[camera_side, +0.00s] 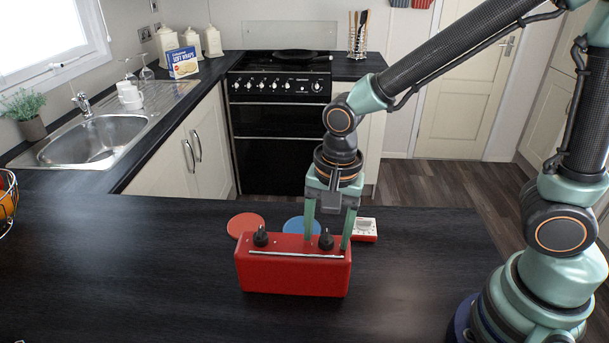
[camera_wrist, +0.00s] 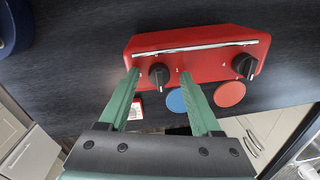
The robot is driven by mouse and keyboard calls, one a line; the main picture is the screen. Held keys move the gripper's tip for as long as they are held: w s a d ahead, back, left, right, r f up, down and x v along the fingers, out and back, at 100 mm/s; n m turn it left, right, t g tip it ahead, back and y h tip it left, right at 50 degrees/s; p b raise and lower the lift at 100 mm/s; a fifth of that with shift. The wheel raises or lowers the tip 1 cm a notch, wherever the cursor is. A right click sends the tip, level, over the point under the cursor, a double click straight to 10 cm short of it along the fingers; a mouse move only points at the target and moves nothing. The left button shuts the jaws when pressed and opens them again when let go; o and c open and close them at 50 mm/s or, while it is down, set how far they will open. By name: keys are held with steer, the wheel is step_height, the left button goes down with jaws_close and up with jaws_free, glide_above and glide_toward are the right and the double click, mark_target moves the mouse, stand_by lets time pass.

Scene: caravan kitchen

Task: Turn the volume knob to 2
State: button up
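A red box-shaped radio (camera_side: 295,275) stands on the dark worktop with two black knobs on its top and a pale strip along it. My gripper (camera_side: 328,232) points down over its right end. Its green fingers are open, one on either side of the right-hand knob (camera_side: 326,241). In the wrist view this knob (camera_wrist: 158,76) sits between the fingertips (camera_wrist: 158,74), with gaps visible on both sides. The other knob (camera_side: 260,237) stands free; it shows at the right in the wrist view (camera_wrist: 244,66).
Behind the radio lie a red disc (camera_side: 245,224), a blue disc (camera_side: 301,225) and a small red-and-white device (camera_side: 365,229). A wire basket (camera_side: 8,196) is at the far left. The worktop left of the radio is clear.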

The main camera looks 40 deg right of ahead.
mark_target(333, 238)
step_height(333, 238, up, 12)
steer(key=shift+s+d, duration=0.15)
steer(key=shift+s, duration=0.25)
stand_by(0.3)
steer(key=d+r+n+t, duration=0.1)
steer(key=d+n+t, duration=0.3)
steer(key=d+n, duration=0.7)
steer(key=shift+s+d+t, duration=0.4)
steer(key=shift+s+d, duration=0.05)
steer(key=shift+d, duration=0.05)
